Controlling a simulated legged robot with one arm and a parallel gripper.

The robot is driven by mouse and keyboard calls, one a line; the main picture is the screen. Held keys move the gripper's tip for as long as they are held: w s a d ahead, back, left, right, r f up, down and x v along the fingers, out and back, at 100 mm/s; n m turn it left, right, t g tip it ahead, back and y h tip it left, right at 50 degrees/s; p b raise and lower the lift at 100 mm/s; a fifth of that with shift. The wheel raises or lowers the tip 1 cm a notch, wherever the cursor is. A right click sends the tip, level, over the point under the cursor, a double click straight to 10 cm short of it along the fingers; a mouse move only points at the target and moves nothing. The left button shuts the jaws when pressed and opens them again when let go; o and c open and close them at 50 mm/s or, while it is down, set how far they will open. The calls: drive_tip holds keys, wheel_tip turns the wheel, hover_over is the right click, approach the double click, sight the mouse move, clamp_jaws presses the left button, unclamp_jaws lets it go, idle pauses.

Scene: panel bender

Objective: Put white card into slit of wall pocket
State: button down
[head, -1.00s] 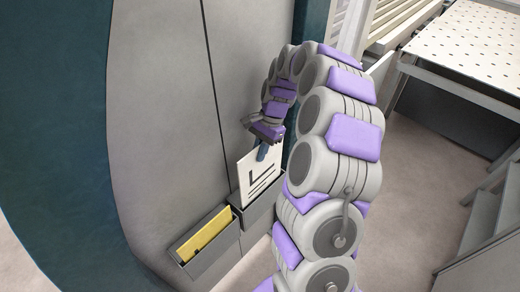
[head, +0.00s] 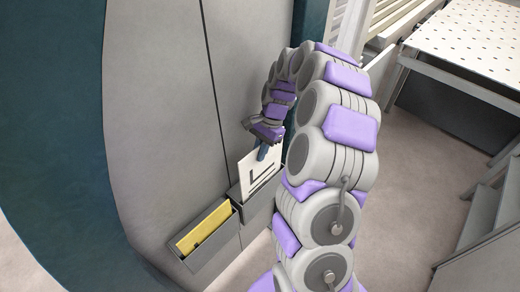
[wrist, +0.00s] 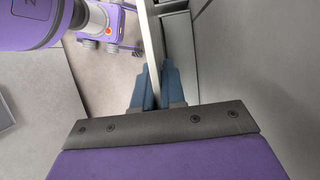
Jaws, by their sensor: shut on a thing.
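The white card (head: 257,177) with black markings is upright in the head view, its lower part hidden inside the right wall pocket (head: 262,205). My gripper (head: 263,151) is shut on the card's top edge. In the wrist view my blue fingertips (wrist: 155,88) pinch the card (wrist: 152,45), which shows edge-on between them. How deep the card sits in the pocket cannot be told exactly.
A second wall pocket (head: 214,243) holding a yellow card (head: 204,228) is just left, on the grey cabinet wall (head: 165,110). A perforated table (head: 470,45) stands at the back right, with steps (head: 485,220) below it. The floor (head: 410,200) between is clear.

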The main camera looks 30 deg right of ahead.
sight(260, 175)
drive_tip(key=shift+f+b, duration=0.55)
drive_tip(key=shift+f, duration=6)
drive_tip(key=c, duration=1.1)
unclamp_jaws()
drive_tip(key=shift+p+v, duration=0.7)
drive_tip(key=shift+v, duration=7.95)
drive_tip(key=shift+a, duration=0.1)
